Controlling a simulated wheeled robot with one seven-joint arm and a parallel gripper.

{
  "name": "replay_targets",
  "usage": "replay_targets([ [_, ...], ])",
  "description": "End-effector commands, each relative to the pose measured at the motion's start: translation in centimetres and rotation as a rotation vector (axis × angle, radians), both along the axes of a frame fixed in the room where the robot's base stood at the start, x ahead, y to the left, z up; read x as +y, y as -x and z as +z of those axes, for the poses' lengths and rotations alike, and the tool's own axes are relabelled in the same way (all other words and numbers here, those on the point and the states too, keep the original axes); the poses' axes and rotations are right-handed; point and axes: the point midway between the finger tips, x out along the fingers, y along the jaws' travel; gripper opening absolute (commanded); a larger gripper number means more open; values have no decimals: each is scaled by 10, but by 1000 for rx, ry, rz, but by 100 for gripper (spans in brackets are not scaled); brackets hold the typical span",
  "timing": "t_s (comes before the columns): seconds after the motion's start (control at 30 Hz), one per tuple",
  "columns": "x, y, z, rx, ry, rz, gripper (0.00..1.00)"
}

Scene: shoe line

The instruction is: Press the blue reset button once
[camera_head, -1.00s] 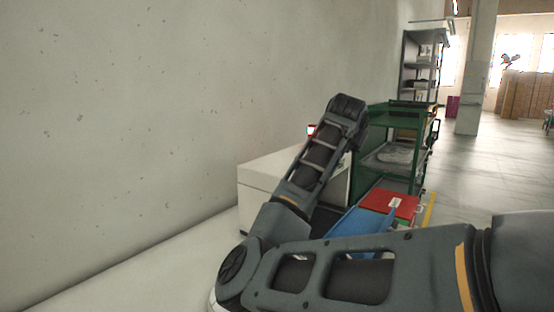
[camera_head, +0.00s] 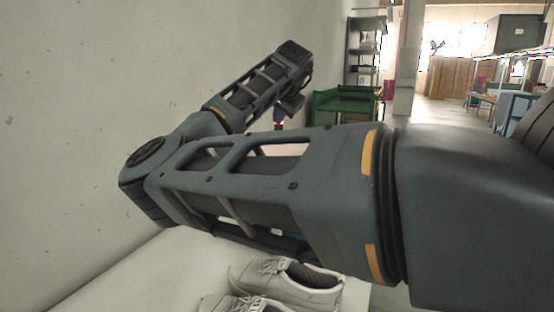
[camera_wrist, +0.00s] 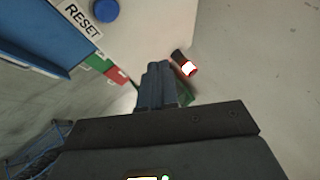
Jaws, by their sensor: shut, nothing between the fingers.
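The round blue button (camera_wrist: 104,10) shows at the top edge of the wrist view, on a pale surface. A white label reading RESET (camera_wrist: 82,20) lies beside it. My gripper (camera_wrist: 158,70) points up the middle of the wrist view with its fingers together and nothing between them. In that picture the fingertips are below and to the right of the button, apart from it. In the head view my arm covers much of the middle, and I cannot make out the button there.
Grey shoes (camera_head: 288,285) lie on a white surface at the bottom of the head view. A green cart (camera_head: 345,102) and grey shelf (camera_head: 366,48) stand behind. A small black, white and red post (camera_wrist: 184,63) stands close right of my fingers. A pale wall is at left.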

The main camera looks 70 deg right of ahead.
Motion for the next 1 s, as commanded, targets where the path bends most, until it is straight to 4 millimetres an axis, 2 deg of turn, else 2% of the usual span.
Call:
replay_targets([
  [0.7, 0, 0, -80, 2, 0, -1, 0],
  [1.0, 0, 0, -85, 0, 1, -1, 0],
])
